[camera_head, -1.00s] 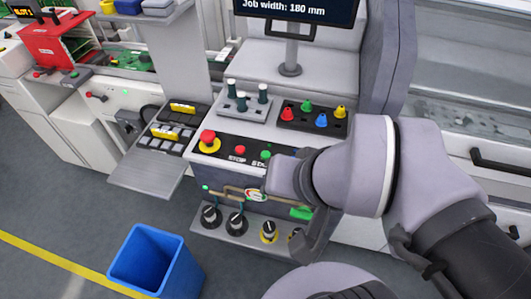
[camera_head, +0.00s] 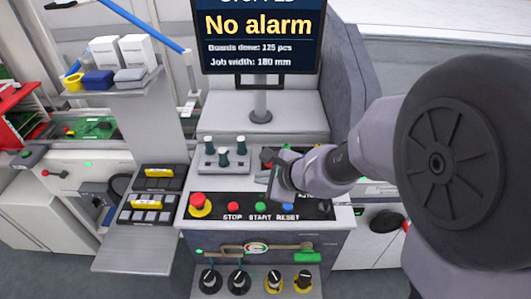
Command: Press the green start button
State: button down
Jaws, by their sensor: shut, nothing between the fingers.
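The green start button (camera_head: 260,207) sits on the black strip of the control panel, above the label START. It is between the red stop button (camera_head: 233,206) and the blue reset button (camera_head: 288,208). My gripper (camera_head: 273,194) is shut and empty, just above and right of the green button in the picture. My arm comes in from the right. Whether the fingertips touch anything is too small to tell; the green button shows uncovered.
A red emergency stop (camera_head: 199,203) on a yellow base is at the panel's left. The monitor (camera_head: 262,35) reads "No alarm". Several knobs (camera_head: 238,281) are below. My arm partly hides the tray of coloured pegs.

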dwell(0.3)
jog(key=b, duration=0.7)
send_over(263, 208)
notch_tip(263, 208, down, 8)
jog(key=shift+f, duration=0.1)
jog(key=shift+f+b, duration=0.35)
jog(key=shift+b, duration=0.15)
dwell(1.1)
jog(key=shift+f+b, duration=0.4)
jog(key=shift+b, duration=0.15)
